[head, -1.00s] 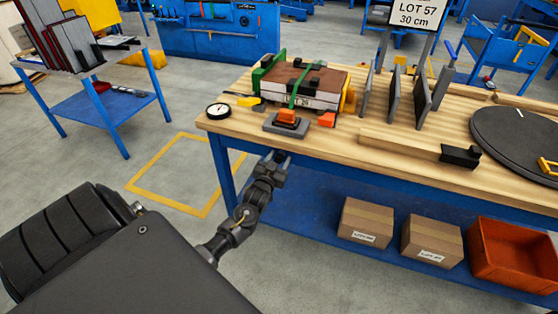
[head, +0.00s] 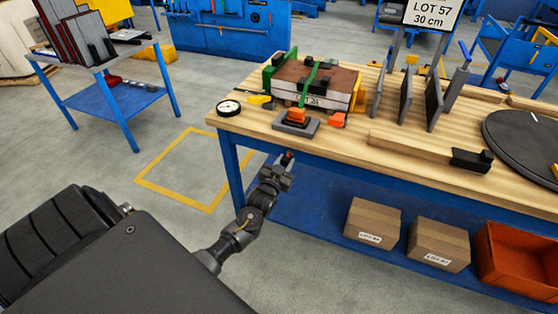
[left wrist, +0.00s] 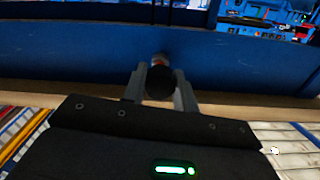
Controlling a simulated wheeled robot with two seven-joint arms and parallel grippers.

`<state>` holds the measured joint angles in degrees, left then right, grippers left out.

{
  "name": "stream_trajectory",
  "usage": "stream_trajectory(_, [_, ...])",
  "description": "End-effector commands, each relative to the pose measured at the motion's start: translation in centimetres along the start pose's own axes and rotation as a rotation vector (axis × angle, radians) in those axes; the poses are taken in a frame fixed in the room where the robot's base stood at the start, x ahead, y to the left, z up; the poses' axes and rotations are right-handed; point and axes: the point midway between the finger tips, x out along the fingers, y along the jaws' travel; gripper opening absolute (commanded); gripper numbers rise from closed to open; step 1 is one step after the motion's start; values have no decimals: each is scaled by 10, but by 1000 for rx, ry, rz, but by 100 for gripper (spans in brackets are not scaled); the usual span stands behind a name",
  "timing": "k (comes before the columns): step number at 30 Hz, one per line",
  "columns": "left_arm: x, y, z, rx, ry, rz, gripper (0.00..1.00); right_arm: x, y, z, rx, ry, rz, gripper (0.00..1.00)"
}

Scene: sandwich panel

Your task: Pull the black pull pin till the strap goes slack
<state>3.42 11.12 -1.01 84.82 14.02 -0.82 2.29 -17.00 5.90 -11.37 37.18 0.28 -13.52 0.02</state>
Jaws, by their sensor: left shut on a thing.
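My left gripper (head: 280,165) is below the front edge of the workbench, close to its blue frame. In the left wrist view its fingers (left wrist: 160,90) are shut on a round black knob (left wrist: 160,82), which looks like the black pull pin. A bit of red and white shows just beyond the knob, and a small red spot shows at the fingertips in the head view. The green strap (head: 309,82) runs over the brown-topped panel stack (head: 330,78) and lies close to it. Whether it is slack I cannot tell. My right gripper is out of view.
On the workbench (head: 400,150) are a round gauge (head: 229,107), an orange-topped grey block (head: 296,123), upright grey plates (head: 405,95) and a dark turntable (head: 525,140). Cartons (head: 372,220) and an orange bin (head: 510,252) sit on the lower shelf.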

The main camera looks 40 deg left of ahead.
Motion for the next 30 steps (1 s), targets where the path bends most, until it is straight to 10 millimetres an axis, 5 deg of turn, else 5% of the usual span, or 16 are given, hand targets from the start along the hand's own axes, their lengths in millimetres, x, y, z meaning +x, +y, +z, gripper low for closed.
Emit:
stream_trajectory(2, [-1, 1, 1, 0, -3, 2, 0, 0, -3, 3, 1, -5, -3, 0])
stream_trajectory(3, [-1, 1, 2, 0, -3, 2, 31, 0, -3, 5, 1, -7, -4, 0])
stream_trajectory(8, [-1, 0, 2, 0, -3, 1, 50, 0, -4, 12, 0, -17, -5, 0])
stream_trajectory(19, [-8, 0, 2, 0, -2, 1, 50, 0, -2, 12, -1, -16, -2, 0])
stream_trajectory(30, [-77, 0, 3, -1, -4, 0, 50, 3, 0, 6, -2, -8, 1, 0])
